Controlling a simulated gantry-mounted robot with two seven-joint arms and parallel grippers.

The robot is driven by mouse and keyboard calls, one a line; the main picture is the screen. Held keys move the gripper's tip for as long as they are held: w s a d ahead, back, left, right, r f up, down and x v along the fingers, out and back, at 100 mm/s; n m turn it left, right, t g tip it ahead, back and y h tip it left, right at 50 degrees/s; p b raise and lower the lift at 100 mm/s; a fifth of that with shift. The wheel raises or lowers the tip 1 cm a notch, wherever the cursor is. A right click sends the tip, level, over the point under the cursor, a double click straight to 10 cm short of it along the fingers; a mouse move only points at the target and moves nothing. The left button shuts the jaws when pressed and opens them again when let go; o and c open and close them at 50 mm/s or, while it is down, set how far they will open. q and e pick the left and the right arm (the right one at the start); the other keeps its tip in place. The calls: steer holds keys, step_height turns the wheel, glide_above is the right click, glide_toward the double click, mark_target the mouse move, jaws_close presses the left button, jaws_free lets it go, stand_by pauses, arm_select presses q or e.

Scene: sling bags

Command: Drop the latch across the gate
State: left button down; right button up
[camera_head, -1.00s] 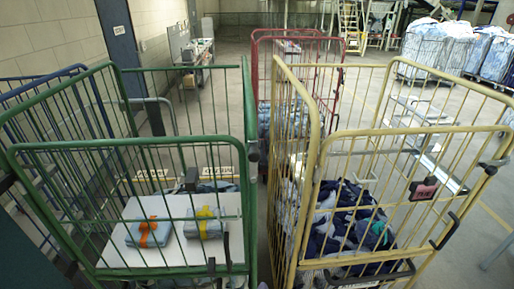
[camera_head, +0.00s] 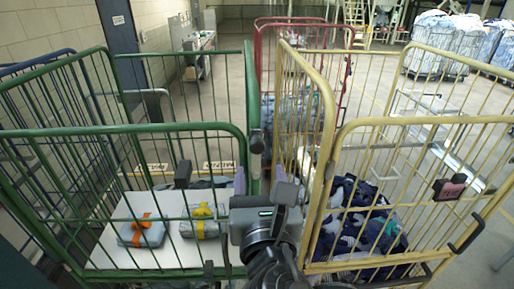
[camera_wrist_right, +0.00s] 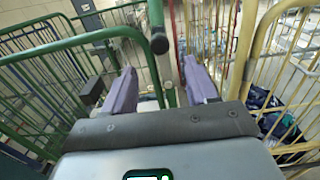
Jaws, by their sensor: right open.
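The green cage's front gate (camera_head: 130,128) stands across the cage at left. A dark latch-like fitting (camera_head: 257,143) sits at the gate's right corner post; I cannot tell for certain that it is the latch. In the right wrist view a black-capped green bar end (camera_wrist_right: 159,44) shows there, with a grey rod below it. My right gripper (camera_head: 260,176) is just below this fitting in the picture, its purple fingers apart and empty. In the right wrist view the fingers (camera_wrist_right: 160,88) lie either side of the grey rod, with no clear contact. My left gripper is out of view.
Two strapped grey bags (camera_head: 145,234) (camera_head: 203,224) lie on a white board (camera_head: 110,255) inside the green cage. A yellow cage (camera_head: 420,121) with dark cloth bags (camera_head: 358,222) stands close on the right. A red cage (camera_head: 300,22) is behind. The gap between cages is narrow.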

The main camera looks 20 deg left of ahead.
mark_target(257, 150)
steer(key=p+x, duration=0.2)
steer(key=x, duration=0.5)
steer(key=shift+w+a+r+p, duration=0.15)
steer(key=shift+w+a+p, duration=0.05)
steer(key=shift+w+p, duration=0.2)
steer(key=shift+x, duration=0.8)
steer(key=shift+c, duration=0.5)
jaws_close()
